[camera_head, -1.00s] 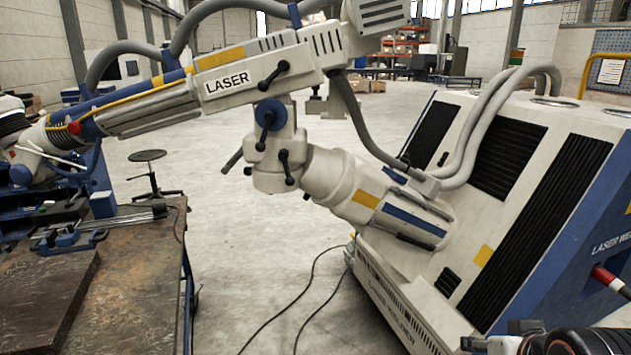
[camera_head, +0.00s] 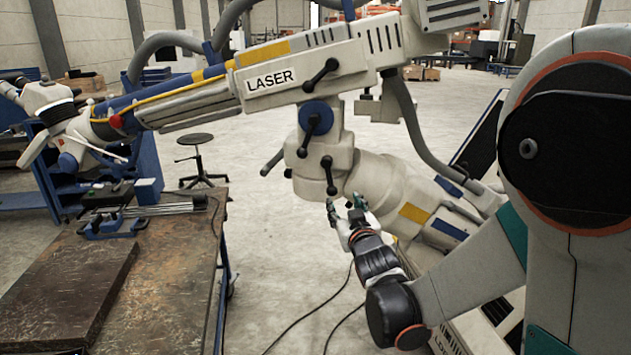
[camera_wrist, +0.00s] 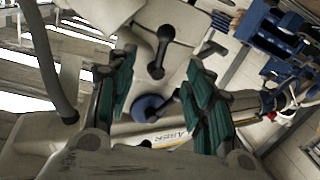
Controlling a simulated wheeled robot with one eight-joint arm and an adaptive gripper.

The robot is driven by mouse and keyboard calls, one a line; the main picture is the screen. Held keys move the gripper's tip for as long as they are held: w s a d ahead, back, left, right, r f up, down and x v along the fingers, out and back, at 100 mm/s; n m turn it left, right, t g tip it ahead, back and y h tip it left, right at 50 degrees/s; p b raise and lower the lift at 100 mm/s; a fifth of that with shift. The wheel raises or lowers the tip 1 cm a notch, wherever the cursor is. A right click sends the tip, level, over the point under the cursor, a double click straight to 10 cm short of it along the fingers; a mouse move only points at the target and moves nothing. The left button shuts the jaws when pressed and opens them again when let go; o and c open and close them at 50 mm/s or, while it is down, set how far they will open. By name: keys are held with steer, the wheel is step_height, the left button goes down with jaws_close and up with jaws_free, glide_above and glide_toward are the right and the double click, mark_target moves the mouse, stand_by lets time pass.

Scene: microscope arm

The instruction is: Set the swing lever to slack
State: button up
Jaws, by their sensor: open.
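The white laser arm has several black levers, and no readable mark says which is the swing lever. A lower black lever (camera_head: 328,175) hangs nearly upright on the joint housing (camera_head: 318,150); this lever (camera_wrist: 158,50) also shows between my fingers in the wrist view. An upper black lever (camera_head: 320,75) sits slanted beside the LASER label, above a blue disc (camera_head: 316,120). My gripper (camera_head: 345,208) is open and empty, just below and right of the lower lever. In the wrist view my gripper (camera_wrist: 160,68) has its green-padded fingers spread. I cannot tell whether they touch anything.
A workbench (camera_head: 170,270) with a dark plate (camera_head: 65,300) and a blue vise (camera_head: 110,222) stands at the left. A stool (camera_head: 197,158) is behind it. The laser cabinet is mostly hidden behind my arm. Floor between bench and cabinet is open, with black cables.

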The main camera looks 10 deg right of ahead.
mark_target(331, 185)
steer(key=shift+t, duration=0.4)
steer(key=w, duration=0.5)
steer(key=w+b, duration=0.1)
steer(key=w, duration=0.9)
steer(key=shift+a+f, duration=0.25)
steer(key=shift+c, duration=0.2)
jaws_close()
